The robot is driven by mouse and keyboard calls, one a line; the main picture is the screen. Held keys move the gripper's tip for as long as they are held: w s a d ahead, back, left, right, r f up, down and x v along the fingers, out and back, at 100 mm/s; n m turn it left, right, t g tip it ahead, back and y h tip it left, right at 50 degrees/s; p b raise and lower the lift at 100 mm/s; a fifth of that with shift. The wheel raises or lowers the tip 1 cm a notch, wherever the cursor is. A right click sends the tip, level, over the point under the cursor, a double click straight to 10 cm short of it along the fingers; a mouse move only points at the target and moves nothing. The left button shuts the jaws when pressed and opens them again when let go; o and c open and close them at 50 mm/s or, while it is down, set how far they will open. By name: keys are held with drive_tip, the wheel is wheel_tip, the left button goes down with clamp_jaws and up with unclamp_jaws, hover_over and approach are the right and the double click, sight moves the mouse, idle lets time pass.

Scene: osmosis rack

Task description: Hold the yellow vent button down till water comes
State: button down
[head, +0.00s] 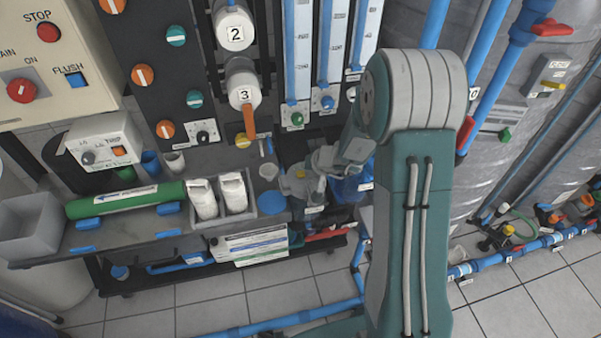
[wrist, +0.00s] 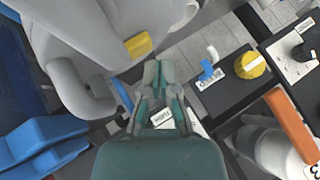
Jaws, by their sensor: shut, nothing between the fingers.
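In the wrist view, a small yellow button-like piece (wrist: 138,45) sits on a rounded grey housing (wrist: 90,45). It appears in the head view as a small yellow spot (head: 300,174). My gripper (wrist: 158,72) is shut and empty, its fingertips just below and right of the yellow piece. A gap shows between them in the picture, but I cannot tell the depth. In the head view my gripper (head: 325,160) is over the grey housing and partly hides it. A round yellow knob (wrist: 250,60) is on the dark panel to the right. No water is visible.
A blue valve piece (wrist: 208,70) and an orange handle (wrist: 293,125) lie right of my gripper. The canister marked 3 (head: 243,85) hangs from the panel at left. Blue flow tubes (head: 328,50) stand behind. A blue container (head: 350,187) is close beside the housing.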

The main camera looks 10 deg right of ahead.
sight(301, 174)
drive_tip(key=shift+f, duration=0.1)
drive_tip(key=shift+f, duration=0.25)
drive_tip(key=shift+f, duration=0.5)
idle(0.8)
idle(3.5)
drive_tip(key=shift+r, duration=0.95)
drive_tip(key=shift+r, duration=2.5)
